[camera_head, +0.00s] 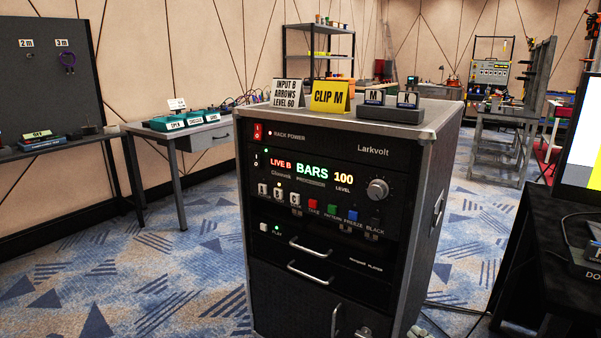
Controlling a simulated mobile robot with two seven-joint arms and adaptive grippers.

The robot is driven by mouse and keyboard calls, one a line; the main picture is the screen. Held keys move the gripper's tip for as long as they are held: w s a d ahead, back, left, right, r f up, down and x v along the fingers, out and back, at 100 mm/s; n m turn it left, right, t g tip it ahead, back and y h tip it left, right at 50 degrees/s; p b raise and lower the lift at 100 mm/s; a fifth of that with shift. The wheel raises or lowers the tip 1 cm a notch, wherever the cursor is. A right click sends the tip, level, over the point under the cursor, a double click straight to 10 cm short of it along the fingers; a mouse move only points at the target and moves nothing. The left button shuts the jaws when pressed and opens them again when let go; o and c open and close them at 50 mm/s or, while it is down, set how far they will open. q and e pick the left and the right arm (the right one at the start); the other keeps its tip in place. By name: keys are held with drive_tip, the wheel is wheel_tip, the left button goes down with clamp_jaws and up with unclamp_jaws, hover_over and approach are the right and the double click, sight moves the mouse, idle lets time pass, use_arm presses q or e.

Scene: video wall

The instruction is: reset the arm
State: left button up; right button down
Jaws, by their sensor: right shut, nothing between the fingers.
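No arm of mine stands out clearly in the head view. My right gripper is shut and empty; it shows too little for me to place its fingertips. My left gripper is not in view. In front of me stands a black Larkvolt rack (374,151) with metal edges. Its display (311,173) reads LIVE B, BARS and 100. A level knob (377,189) sits at the right of its panel, above coloured buttons (331,209). No gripper touches the rack.
On the rack top stand a white card (288,92), a yellow CLIP M card (330,95) and small blocks marked M and K (374,97). A dark desk (530,215) with a screen is close at right. A side table (175,139) stands left. Carpet between is clear.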

drive_tip(key=s+d+f+m+g+h, duration=0.25)
drive_tip(key=d+f, duration=0.25)
drive_tip(key=f, duration=0.3)
drive_tip(key=s+d+f+m+g+h, duration=0.25)
drive_tip(key=s+d+f+g, duration=0.2)
drive_tip(key=f, duration=0.35)
drive_tip(key=s+d+f+m+g+h, duration=0.3)
drive_tip(key=s+d+f+g+h, duration=0.3)
drive_tip(key=s+d, duration=0.6)
drive_tip(key=s+a+f+m+y, duration=0.1)
drive_tip(key=a+f+y, duration=0.1)
drive_tip(key=a, duration=0.6)
drive_tip(key=s+a+f+m+y, duration=0.2)
drive_tip(key=a+f, duration=0.2)
drive_tip(key=a, duration=0.5)
drive_tip(key=shift+a+m+t+y, duration=0.2)
drive_tip(key=shift+m+t+y, duration=0.1)
drive_tip(key=shift+t, duration=0.1)
